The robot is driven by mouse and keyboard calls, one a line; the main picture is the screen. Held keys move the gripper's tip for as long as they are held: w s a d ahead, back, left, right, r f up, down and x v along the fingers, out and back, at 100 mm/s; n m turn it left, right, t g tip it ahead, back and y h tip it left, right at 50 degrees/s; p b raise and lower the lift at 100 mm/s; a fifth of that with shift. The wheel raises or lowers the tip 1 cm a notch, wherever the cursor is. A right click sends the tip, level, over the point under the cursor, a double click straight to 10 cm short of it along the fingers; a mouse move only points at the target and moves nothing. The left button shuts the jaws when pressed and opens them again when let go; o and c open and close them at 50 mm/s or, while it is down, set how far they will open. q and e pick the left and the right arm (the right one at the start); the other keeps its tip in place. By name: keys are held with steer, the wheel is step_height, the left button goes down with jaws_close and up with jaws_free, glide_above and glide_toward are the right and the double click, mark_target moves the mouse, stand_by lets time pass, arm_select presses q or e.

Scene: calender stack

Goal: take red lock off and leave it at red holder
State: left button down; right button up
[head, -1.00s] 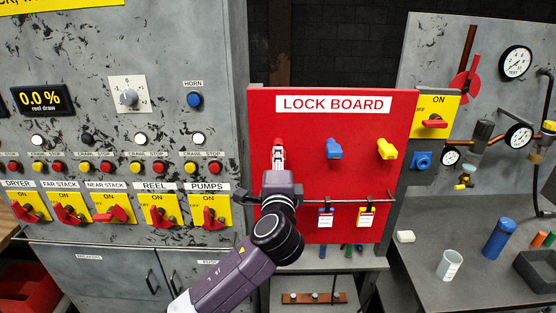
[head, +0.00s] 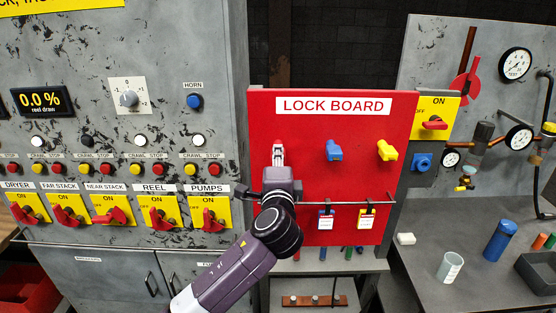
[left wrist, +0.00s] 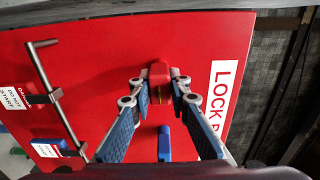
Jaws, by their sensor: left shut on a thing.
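The red lock (left wrist: 160,72) sits against the red lock board (head: 300,185). In the left wrist view it is between the two fingertips of my left gripper (left wrist: 158,88), which is shut on it. I cannot pick out a red holder for certain. My right gripper is not in view.
A blue lock (head: 334,151) and a yellow lock (head: 387,151) are on the board to the right. A metal rail (head: 345,203) with a blue tag (head: 326,219) and a yellow tag (head: 367,218) crosses below. Yellow switch panels (head: 158,212) are at left.

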arm_select(q)
steer(key=shift+w, duration=0.7)
steer(key=c, duration=1.3)
jaws_free()
steer(key=shift+s+p, duration=0.35)
steer(key=shift+s, duration=0.8)
steer(key=shift+s+p, duration=0.7)
steer(key=shift+s, duration=1.7)
